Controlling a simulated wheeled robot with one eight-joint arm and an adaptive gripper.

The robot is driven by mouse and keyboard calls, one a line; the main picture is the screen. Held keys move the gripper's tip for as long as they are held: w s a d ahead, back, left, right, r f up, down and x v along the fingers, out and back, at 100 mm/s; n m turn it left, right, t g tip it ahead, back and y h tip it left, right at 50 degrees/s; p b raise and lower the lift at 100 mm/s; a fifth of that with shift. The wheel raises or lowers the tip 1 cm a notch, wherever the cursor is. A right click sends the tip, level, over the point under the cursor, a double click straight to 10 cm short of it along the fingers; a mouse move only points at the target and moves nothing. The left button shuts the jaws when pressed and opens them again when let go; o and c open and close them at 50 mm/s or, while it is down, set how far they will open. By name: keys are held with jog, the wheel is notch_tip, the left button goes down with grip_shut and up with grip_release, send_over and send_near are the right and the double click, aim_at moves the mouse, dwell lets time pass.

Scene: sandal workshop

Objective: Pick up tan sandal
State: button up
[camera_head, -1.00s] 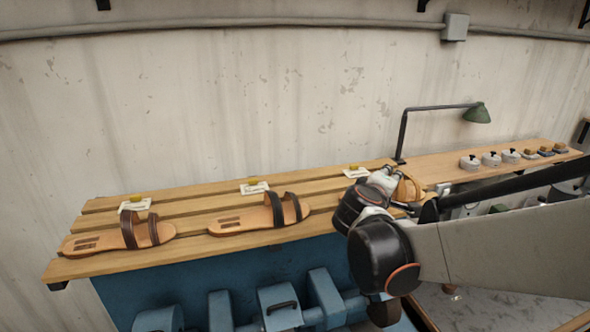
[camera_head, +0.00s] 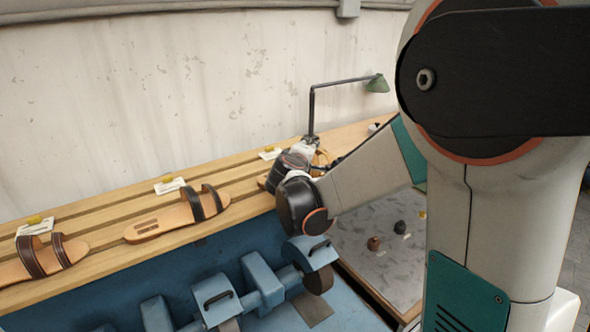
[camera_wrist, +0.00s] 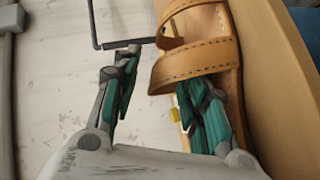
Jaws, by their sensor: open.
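The tan sandal (camera_wrist: 196,64), with stitched tan straps on a tan sole, fills the upper right of the wrist view. In the head view my wrist hides most of it; a bit of its strap (camera_head: 322,157) shows beyond. My gripper (camera_wrist: 158,80) is open. Its left finger stands clear of the sandal, over the pale background. Its right finger reaches the near edge of the strap, where its tip is partly hidden. I cannot tell whether that finger touches the strap or is inside it.
Two sandals with dark brown straps, one in the middle (camera_head: 160,222) and one at far left (camera_head: 22,266), lie on the slatted wooden shelf (camera_head: 105,226) with small cards behind. Blue machinery (camera_head: 262,280) sits below the shelf front.

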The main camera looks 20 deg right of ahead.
jog(key=shift+c, duration=0.2)
grip_shut()
jog(key=shift+r, duration=0.1)
notch_tip(320, 180, up, 20)
dwell(0.6)
jog(key=shift+s, duration=0.1)
jog(key=c, duration=0.6)
grip_release()
grip_shut()
